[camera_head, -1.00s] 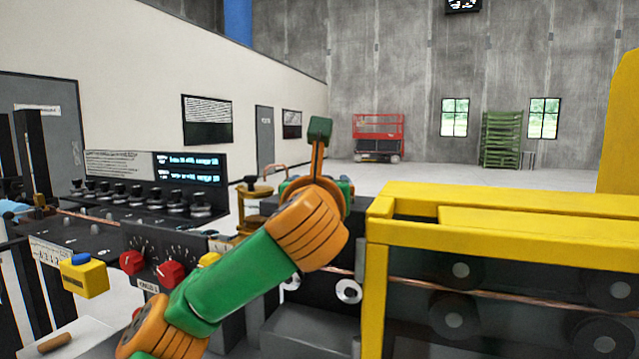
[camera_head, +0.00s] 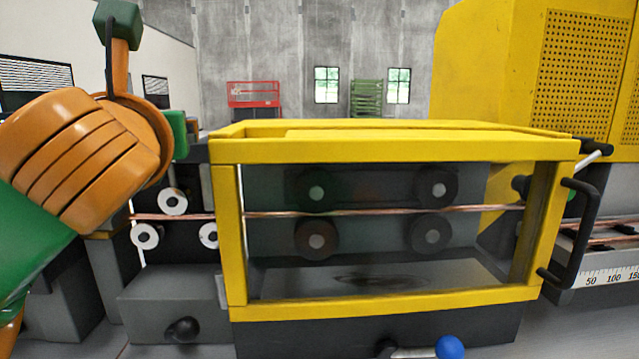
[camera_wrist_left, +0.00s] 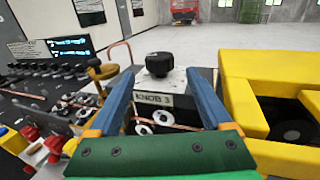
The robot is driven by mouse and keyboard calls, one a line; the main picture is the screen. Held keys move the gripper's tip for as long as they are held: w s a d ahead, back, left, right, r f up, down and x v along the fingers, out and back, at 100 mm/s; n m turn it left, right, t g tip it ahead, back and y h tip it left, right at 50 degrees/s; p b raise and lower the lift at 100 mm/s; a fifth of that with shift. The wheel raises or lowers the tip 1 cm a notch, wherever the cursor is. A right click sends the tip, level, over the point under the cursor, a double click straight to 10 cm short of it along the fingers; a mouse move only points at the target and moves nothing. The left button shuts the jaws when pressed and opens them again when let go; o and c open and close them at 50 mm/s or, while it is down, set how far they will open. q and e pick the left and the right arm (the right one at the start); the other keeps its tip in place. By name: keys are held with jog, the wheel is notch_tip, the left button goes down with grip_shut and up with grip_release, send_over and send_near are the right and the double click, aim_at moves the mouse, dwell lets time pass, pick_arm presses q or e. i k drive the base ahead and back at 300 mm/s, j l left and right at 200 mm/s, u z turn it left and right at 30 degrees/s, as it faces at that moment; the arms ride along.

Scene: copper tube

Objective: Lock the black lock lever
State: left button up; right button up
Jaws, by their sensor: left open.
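A black-ended lever with a pale rod (camera_head: 593,152) sticks out at the upper right of the yellow guard frame in the head view. I cannot tell for sure that it is the lock lever. My left gripper (camera_wrist_left: 162,74) is open and empty, its two blue fingers apart in the left wrist view. Between and beyond them is a black round knob (camera_wrist_left: 159,64) on a block marked KNOB 3. In the head view my left arm is at the left edge, well left of the lever, and hides its own fingers. My right gripper is not in view.
The yellow guard frame (camera_head: 400,152) fills the centre, with rollers and a copper tube (camera_head: 380,211) behind its window. A black handle (camera_head: 583,235) stands at its right side. A blue ball (camera_head: 449,347) is at the bottom. A control panel (camera_wrist_left: 60,48) is at left.

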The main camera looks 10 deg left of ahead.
aim_at(186, 329)
jog(key=k+l, duration=0.75)
jog(key=k, duration=0.1)
